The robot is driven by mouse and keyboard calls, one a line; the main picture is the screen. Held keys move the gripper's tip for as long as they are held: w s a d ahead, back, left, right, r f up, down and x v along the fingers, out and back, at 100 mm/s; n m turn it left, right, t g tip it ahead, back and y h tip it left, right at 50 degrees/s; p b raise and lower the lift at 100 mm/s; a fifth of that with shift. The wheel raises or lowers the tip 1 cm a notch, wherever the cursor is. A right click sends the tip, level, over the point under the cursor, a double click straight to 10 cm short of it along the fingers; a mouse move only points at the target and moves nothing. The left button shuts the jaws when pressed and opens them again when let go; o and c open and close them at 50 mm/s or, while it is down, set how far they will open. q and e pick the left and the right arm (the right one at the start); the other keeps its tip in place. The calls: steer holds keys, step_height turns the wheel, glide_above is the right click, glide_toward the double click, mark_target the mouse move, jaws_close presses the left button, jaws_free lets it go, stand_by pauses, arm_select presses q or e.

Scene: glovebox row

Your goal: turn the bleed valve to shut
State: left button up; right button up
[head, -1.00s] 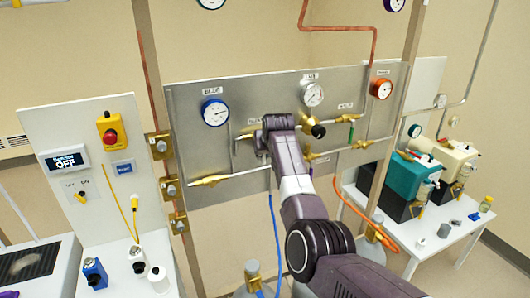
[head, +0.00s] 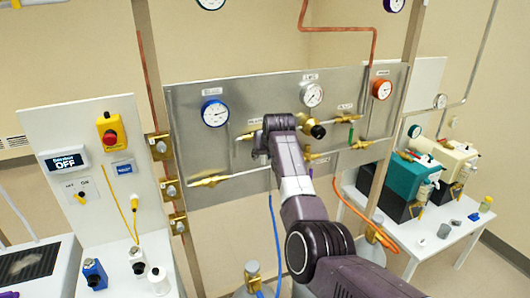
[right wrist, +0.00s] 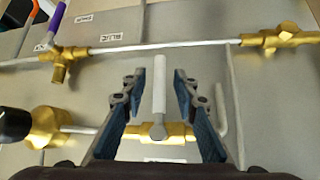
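The steel valve panel (head: 240,95) fills the middle of the head view. My right gripper (head: 264,146) is at the panel, mostly hidden behind its own wrist. In the right wrist view my right gripper (right wrist: 157,95) is open. Its two fingers stand on either side of a pale grey lever (right wrist: 159,82) on a brass valve (right wrist: 130,130), with a gap on both sides of the lever. The lever stands across the valve's pipe. I take this for the bleed valve, but its label is not readable. My left gripper is not in view.
Beside this valve are a brass regulator with a black knob (right wrist: 14,125), a purple-handled valve (right wrist: 57,22) and another brass fitting (right wrist: 280,38). A pipe runs across the panel. The head view shows a blue gauge (head: 215,113) and a white bench (head: 445,225) at the right.

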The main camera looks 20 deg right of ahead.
steer(key=v, duration=1.1)
steer(key=shift+s+r, duration=0.25)
stand_by(0.3)
